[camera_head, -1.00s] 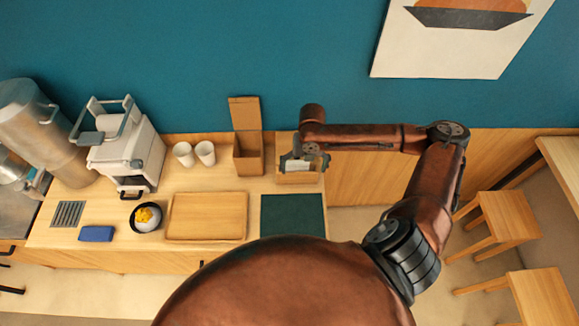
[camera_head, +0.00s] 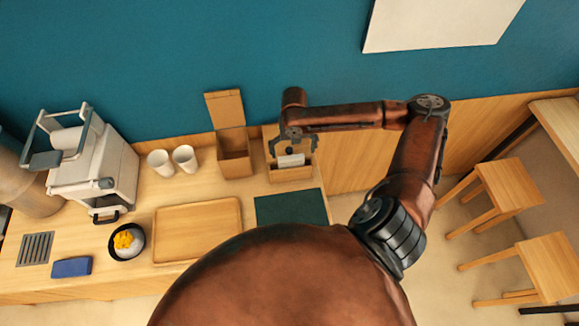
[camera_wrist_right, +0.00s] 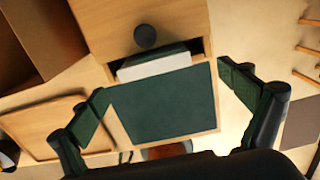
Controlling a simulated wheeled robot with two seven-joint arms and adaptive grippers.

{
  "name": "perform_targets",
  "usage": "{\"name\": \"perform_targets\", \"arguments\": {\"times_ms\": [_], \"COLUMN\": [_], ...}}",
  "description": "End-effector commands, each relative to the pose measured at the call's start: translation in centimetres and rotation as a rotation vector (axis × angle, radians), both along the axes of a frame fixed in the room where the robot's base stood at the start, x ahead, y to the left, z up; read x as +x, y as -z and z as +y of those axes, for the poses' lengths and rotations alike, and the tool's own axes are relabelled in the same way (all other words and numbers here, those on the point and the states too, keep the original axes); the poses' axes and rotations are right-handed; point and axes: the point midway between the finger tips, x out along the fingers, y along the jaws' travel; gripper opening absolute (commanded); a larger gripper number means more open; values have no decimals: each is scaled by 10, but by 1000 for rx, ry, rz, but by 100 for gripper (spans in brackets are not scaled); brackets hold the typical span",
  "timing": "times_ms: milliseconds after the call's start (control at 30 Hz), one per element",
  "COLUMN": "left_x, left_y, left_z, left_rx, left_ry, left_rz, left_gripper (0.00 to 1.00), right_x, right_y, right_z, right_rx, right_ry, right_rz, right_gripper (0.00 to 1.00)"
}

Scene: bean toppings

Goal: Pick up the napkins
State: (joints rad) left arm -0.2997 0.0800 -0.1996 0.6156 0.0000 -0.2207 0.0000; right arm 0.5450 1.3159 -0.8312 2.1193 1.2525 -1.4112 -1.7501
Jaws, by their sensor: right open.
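The white napkins (camera_head: 291,160) stand in a wooden holder (camera_head: 290,175) at the counter's back right. In the right wrist view, the napkins (camera_wrist_right: 155,67) show as a pale stack in the holder's slot, below a round dark knob (camera_wrist_right: 145,36). My right gripper (camera_head: 297,147) is over the holder. In the right wrist view, its two fingers (camera_wrist_right: 164,80) are spread wide, one to each side of the napkins, with nothing between them. Whether a finger touches the holder cannot be told. My left gripper is not in view.
A dark green mat (camera_head: 290,207) lies in front of the holder. An open cardboard box (camera_head: 235,155) stands close on its left. A wooden tray (camera_head: 197,230), a bowl with yellow topping (camera_head: 127,241), two white cups (camera_head: 185,159) and a machine (camera_head: 95,165) are farther left.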

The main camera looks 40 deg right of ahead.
Motion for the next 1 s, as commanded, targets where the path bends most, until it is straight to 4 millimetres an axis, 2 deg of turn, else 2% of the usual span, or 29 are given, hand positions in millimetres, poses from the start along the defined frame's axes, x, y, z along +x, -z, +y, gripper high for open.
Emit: {"name": "perform_targets", "arguments": {"times_ms": [133, 500, 800, 1000], "left_x": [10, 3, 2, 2], "left_y": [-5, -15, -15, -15], "left_z": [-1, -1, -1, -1], "left_rx": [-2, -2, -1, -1], "left_ry": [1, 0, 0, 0], "left_rz": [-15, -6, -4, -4], "left_gripper": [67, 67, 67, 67], "right_x": [3, 8, 7, 7], "right_y": [15, 62, 66, 66], "right_z": [4, 4, 3, 3], "right_rx": [3, 1, 0, 0], "right_ry": [-7, -7, -6, -6], "right_rz": [1, 2, 0, 0], "right_gripper": [96, 96, 96, 82]}}
